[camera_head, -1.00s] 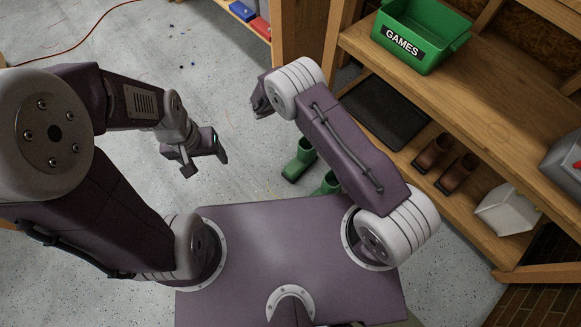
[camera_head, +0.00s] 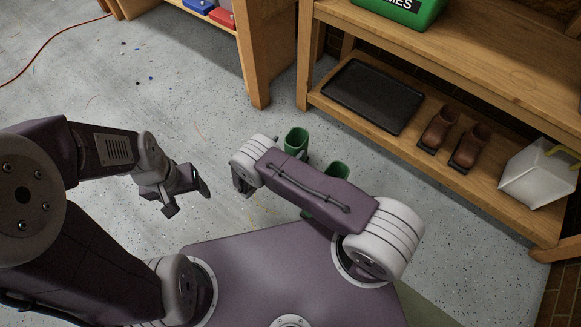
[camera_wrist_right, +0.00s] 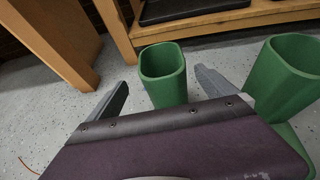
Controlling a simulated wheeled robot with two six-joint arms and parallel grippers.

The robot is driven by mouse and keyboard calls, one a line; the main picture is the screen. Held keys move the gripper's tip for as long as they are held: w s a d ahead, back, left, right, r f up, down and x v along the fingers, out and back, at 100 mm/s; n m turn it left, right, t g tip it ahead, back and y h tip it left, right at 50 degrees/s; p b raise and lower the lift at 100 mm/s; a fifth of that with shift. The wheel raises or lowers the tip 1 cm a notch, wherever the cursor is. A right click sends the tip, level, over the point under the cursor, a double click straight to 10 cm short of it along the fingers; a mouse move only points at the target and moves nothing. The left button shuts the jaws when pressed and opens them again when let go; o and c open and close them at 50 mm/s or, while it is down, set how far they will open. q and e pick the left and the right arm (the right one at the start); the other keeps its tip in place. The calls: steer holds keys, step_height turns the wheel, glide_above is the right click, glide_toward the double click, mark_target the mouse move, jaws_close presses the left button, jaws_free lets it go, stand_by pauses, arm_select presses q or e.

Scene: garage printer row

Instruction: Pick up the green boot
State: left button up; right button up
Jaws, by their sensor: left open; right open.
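Two green boots stand upright on the floor. One green boot (camera_head: 296,140) shows just beyond my right forearm in the head view, and the other green boot (camera_head: 337,170) is partly hidden behind that arm. In the right wrist view, one boot (camera_wrist_right: 163,72) stands ahead, between the fingers in the picture, and the other boot (camera_wrist_right: 288,75) is to the right, outside the fingers. My right gripper (camera_wrist_right: 160,92) is open and empty. In the head view it (camera_head: 243,187) is mostly hidden by its wrist. My left gripper (camera_head: 189,200) is open and empty above the floor at left.
A wooden shelf (camera_head: 470,190) at right holds a black tray (camera_head: 373,95), two brown boots (camera_head: 440,130) and a white container (camera_head: 538,175). A green bin (camera_head: 400,8) sits on the upper level. A wooden post (camera_head: 262,60) stands behind. The floor at left is mostly clear.

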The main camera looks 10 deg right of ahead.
steer(key=shift+w+d+f+b, duration=0.15)
steer(key=shift+d+f+b, duration=0.1)
steer(key=shift+b, duration=0.1)
steer(key=b+x, duration=0.3)
steer(key=x, duration=0.1)
steer(key=shift+d, duration=0.25)
steer(key=shift+d+r, duration=0.1)
steer(key=shift+r, duration=0.1)
jaws_close()
